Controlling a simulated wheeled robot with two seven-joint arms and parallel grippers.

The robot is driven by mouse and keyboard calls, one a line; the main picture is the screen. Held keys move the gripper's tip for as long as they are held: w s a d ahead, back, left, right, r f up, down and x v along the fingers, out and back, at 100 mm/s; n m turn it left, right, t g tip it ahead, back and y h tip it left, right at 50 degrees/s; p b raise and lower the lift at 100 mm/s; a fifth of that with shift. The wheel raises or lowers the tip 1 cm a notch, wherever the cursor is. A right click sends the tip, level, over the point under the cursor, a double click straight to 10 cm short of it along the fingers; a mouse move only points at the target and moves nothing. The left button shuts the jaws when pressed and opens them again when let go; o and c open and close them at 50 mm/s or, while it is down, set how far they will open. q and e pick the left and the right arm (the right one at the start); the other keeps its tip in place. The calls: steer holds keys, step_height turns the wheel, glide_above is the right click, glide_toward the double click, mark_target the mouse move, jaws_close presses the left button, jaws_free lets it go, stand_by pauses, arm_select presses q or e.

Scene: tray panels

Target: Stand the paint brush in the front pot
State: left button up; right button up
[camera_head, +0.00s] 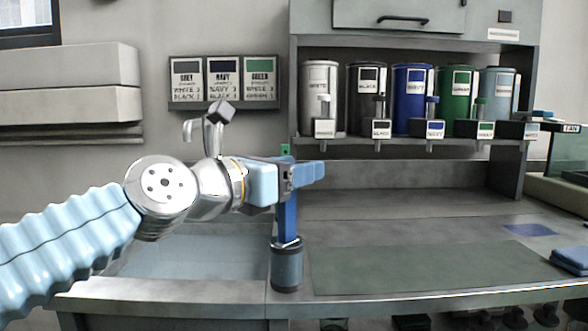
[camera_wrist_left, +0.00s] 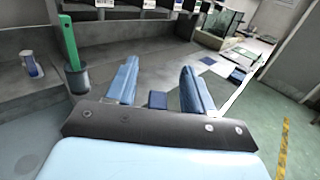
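The paint brush (camera_head: 287,213) has a blue handle and stands about upright in the dark grey front pot (camera_head: 287,268) near the counter's front edge. Its lower end is hidden inside the pot. My left gripper (camera_head: 312,171) is just above the pot, at the top of the handle. In the left wrist view my left gripper (camera_wrist_left: 160,88) has its fingers wide apart, with the small blue end of the brush (camera_wrist_left: 157,100) between them and gaps on both sides. My right gripper is not in view.
A green-handled brush (camera_wrist_left: 69,43) stands in another grey pot (camera_wrist_left: 77,78). A sink (camera_head: 190,255) lies at the left. A dark green mat (camera_head: 420,268) lies right of the front pot. Paint canisters (camera_head: 413,98) line the shelf; blue cloths (camera_head: 572,258) lie far right.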

arm_select(q)
steer(key=b+v, duration=0.1)
steer(key=v, duration=1.3)
stand_by(0.3)
